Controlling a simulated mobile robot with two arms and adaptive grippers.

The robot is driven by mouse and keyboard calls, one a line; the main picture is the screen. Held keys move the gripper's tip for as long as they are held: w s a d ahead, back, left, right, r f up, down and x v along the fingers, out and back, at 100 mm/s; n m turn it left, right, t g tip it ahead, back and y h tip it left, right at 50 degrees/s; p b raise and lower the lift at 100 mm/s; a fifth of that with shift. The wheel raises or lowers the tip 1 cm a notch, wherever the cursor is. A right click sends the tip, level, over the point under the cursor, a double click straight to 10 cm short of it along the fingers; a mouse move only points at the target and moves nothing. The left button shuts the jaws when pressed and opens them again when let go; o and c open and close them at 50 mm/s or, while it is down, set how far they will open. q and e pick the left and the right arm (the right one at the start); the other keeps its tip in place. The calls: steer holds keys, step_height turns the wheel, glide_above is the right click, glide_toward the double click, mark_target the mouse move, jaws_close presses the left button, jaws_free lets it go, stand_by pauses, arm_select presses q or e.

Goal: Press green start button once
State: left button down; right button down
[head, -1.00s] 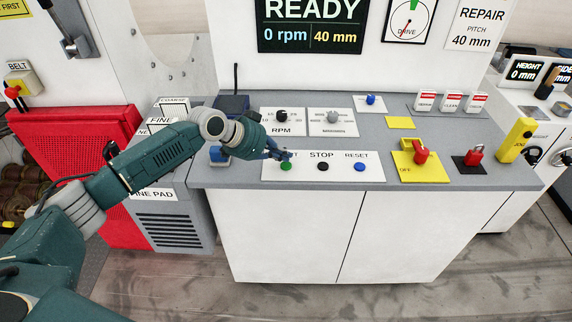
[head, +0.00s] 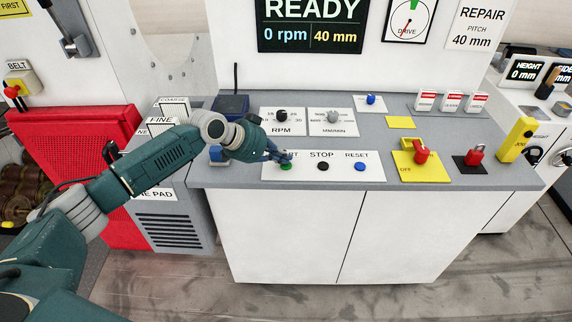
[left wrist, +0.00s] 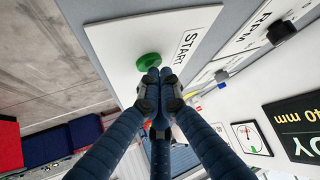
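The green start button (head: 286,167) sits on a white label plate (head: 340,177) at the front left of the console; it also shows in the left wrist view (left wrist: 147,62), beside the word START. My left gripper (head: 280,156) is over the plate, its fingertips just behind and above the button. In the left wrist view its fingers (left wrist: 159,73) are closed together, empty, with the tips overlapping the button's edge. I cannot tell whether they touch it. The display (head: 311,22) reads READY, 0 rpm, 40 mm. My right gripper is not in view.
A black STOP button (head: 323,167) and a blue RESET button (head: 360,167) share the plate. The RPM knob (head: 282,115) stands behind my left gripper.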

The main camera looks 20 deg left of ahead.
mark_target(283, 165)
arm_select(q)
steer(key=shift+f, duration=0.3)
stand_by(0.4)
steer(key=shift+r+p, duration=0.55)
steer(key=shift+r, duration=0.25)
step_height(283, 165, up, 5)
steer(key=p, duration=0.4)
steer(key=shift+s, duration=0.1)
stand_by(0.6)
